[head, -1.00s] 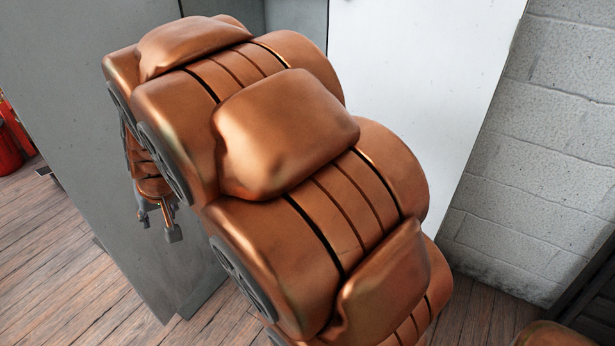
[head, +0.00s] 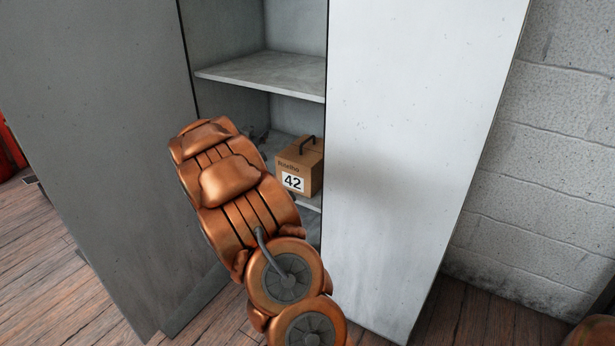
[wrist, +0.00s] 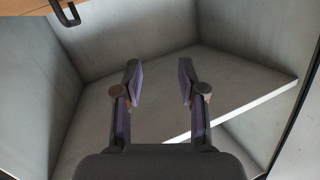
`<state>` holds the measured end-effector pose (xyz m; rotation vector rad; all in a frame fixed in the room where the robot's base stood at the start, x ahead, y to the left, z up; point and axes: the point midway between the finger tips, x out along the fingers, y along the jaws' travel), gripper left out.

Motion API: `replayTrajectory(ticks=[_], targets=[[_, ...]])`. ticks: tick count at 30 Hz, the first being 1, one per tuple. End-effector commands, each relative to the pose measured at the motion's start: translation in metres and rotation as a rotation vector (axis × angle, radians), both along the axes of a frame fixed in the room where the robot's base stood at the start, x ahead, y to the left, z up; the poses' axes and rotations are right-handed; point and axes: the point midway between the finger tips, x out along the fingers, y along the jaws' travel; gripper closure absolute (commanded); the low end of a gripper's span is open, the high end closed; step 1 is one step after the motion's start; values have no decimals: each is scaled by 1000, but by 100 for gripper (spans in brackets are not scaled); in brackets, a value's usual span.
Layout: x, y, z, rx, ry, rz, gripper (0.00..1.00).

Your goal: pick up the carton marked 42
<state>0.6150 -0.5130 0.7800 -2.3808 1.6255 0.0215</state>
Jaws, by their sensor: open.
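The carton marked 42 (head: 310,170) is a brown box with a dark handle on top and a white label. It stands on a lower shelf (head: 311,203) in the grey cabinet, close to the right door. In the wrist view, a brown surface with a black handle, likely the carton (wrist: 28,5), shows at the top left corner, cut off by the frame. My gripper (wrist: 159,82) is open, with nothing between its fingers, and apart from the carton. In the head view my arm mostly hides it; small dark parts show left of the carton.
An empty upper shelf (head: 265,75) lies above the carton. The cabinet's left door (head: 100,150) and white right door (head: 410,150) flank the opening. My arm fills much of the opening's lower left. A block wall (head: 540,150) stands at the right.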

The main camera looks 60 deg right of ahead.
Motion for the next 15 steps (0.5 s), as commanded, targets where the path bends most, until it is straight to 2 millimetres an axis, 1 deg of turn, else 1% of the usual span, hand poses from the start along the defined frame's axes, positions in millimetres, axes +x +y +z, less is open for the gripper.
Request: replayTrajectory(ticks=[1, 3, 6, 10, 12, 15], targets=[[-13, -19, -24, -27, -6, -61, 60], [-31, -40, -40, -64, -13, -142, 60], [-54, -60, -55, -109, -21, -236, 60], [-74, -75, -69, -143, -23, -315, 60], [-80, -79, -71, -152, -24, -338, 60], [-84, -84, -72, -158, -23, -351, 60]])
